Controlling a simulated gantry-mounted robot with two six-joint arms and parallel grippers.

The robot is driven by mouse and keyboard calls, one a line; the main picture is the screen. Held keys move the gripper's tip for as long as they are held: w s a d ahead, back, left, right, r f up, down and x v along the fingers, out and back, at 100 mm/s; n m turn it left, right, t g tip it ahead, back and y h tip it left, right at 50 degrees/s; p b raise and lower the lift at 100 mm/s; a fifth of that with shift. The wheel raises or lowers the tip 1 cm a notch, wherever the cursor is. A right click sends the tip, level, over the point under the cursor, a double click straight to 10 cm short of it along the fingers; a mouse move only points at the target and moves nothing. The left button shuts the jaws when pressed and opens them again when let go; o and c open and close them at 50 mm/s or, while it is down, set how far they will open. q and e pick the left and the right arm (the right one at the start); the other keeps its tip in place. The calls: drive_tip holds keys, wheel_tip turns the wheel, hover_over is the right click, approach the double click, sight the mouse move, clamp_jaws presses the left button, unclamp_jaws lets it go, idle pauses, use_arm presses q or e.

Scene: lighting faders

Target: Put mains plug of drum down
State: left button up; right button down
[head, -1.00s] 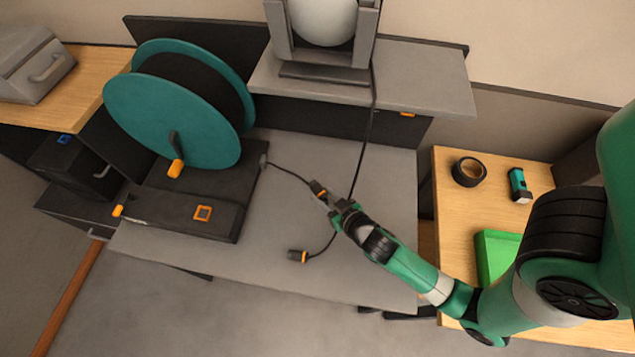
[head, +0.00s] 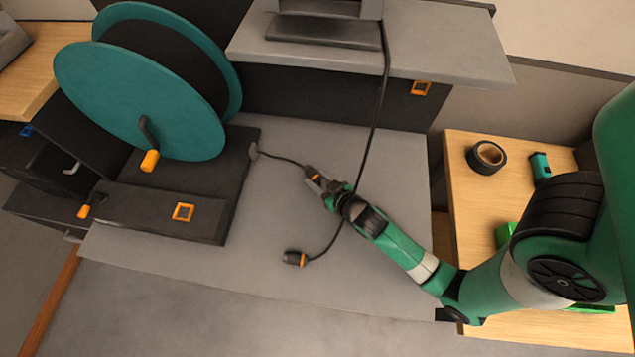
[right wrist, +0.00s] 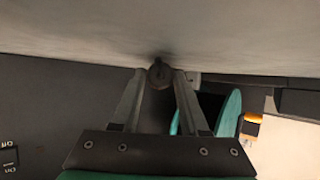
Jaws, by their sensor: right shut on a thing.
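The cable drum (head: 150,85) has teal flanges and stands on a dark base at the left of the grey bench. A thin dark cable runs from its base to the mains plug (head: 313,173), dark with an orange band. My right gripper (head: 318,182) is shut on this plug over the middle of the bench. In the right wrist view, the plug's round dark end (right wrist: 159,74) sits between the two fingers, close to the grey bench surface; I cannot tell whether it touches. My left gripper is not in view.
Another dark connector (head: 293,258) with an orange band lies on the grey bench (head: 200,268) near its front. Its cable passes behind my right gripper up to the raised shelf (head: 440,55). A wooden table at right holds black tape (head: 486,157).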

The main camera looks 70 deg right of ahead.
sight(318, 179)
drive_tip(key=shift+w+d+r, duration=0.1)
drive_tip(key=shift+w+d, duration=0.05)
drive_tip(key=shift+f+b, duration=0.3)
drive_tip(key=shift+c, duration=2.1)
unclamp_jaws()
drive_tip(key=shift+r, duration=0.15)
drive_tip(key=p+v, duration=0.1)
drive_tip(key=v, duration=0.2)
drive_tip(key=shift+r+p, duration=0.35)
drive_tip(key=v, duration=0.9)
drive_tip(key=shift+f, duration=0.15)
